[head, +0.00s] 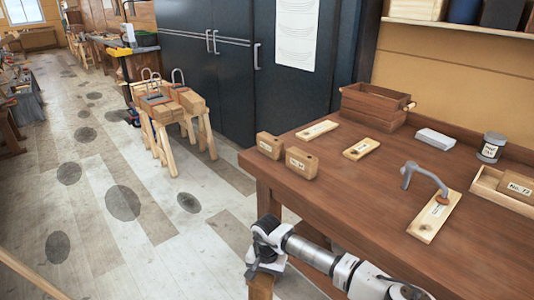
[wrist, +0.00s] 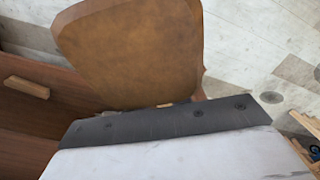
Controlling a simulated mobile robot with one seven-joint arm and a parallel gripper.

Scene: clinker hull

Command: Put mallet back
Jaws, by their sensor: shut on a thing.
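A large brown wooden piece with rounded corners, which I take to be the mallet (wrist: 130,50), fills the upper middle of the wrist view. It stands right at the dark edge of my gripper (wrist: 175,115); the fingertips are hidden, but my gripper is shut on it. Small pale labelled boards (head: 318,130) and (head: 361,149) lie bare on the workbench (head: 340,200). Their labels are too small to read.
A longer labelled board (head: 428,222) bears a grey bent tool (head: 425,177). Two wooden blocks (head: 302,163) stand near the bench's left edge. A crate (head: 373,107), a grey block (head: 435,138), a tin (head: 491,148) and a tray (head: 487,190) stand further back. The bench's front middle is clear.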

